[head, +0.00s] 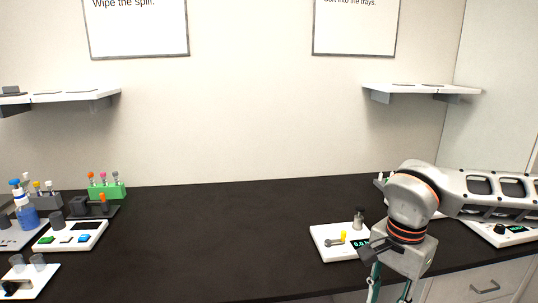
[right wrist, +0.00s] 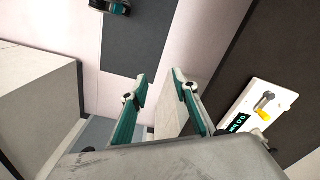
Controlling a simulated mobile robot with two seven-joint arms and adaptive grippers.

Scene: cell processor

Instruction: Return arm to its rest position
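My right arm (head: 411,212) comes in from the right in the head view and bends downward at the counter's front edge. The right gripper (head: 388,290) hangs below it, partly cut off by the bottom of the picture. In the right wrist view the right gripper (right wrist: 158,80) has its two teal fingers apart, with nothing between them. My left gripper does not show in the head view.
A white device (head: 331,248) with a yellow-topped part and a green display stands on the black counter (head: 220,240) beside my right arm. Racks, bottles and devices crowd the left end, including a green rack (head: 107,191). The counter's middle is clear. Shelves (head: 420,91) hang above.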

